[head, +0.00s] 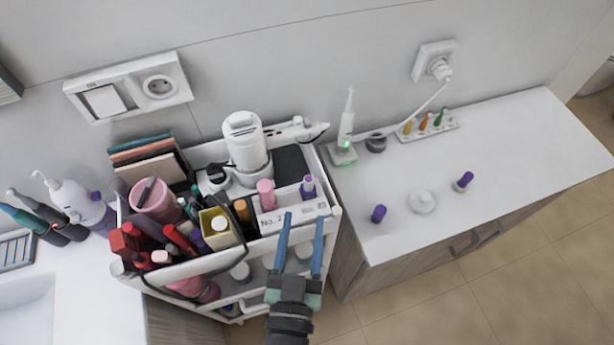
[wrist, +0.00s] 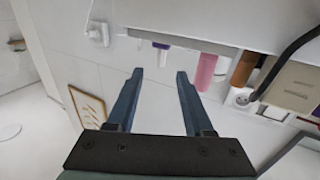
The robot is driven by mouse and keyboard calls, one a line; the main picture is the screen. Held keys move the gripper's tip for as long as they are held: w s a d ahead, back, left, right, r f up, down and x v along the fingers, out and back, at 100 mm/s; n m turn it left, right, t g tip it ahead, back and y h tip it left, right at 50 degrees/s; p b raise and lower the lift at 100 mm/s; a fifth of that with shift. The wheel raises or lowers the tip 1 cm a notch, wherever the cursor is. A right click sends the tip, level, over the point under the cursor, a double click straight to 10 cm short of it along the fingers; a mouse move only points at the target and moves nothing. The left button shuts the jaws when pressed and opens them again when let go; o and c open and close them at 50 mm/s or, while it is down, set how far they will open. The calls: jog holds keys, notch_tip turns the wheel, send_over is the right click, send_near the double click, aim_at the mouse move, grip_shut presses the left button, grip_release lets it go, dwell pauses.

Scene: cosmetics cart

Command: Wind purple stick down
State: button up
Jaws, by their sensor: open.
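A purple stick (head: 307,188) with a paler top stands in the right front compartment of the white cart. It also shows as a purple and white shape in the wrist view (wrist: 161,45), beyond the fingertips. My gripper (head: 303,218) is open and empty at the cart's front edge, below the stick in the picture and apart from it. Its two blue fingers also show in the wrist view (wrist: 160,75) with nothing between them. On the counter are a short purple piece (head: 378,213) and a tilted purple piece with a pale base (head: 463,181). I cannot tell whether these belong to the stick.
The white cart's front rim (head: 290,216) carries a label. A pink tube (head: 266,194) stands left of the stick, and a dark pad (head: 290,165) lies behind. The counter (head: 520,150) holds a toothbrush (head: 346,120) and a white round item (head: 422,201); its right side is clear.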

aim_at(308, 187)
jog(key=w, duration=0.6)
jog(key=w+d+p, duration=0.1)
jog(key=w, duration=0.2)
grip_shut()
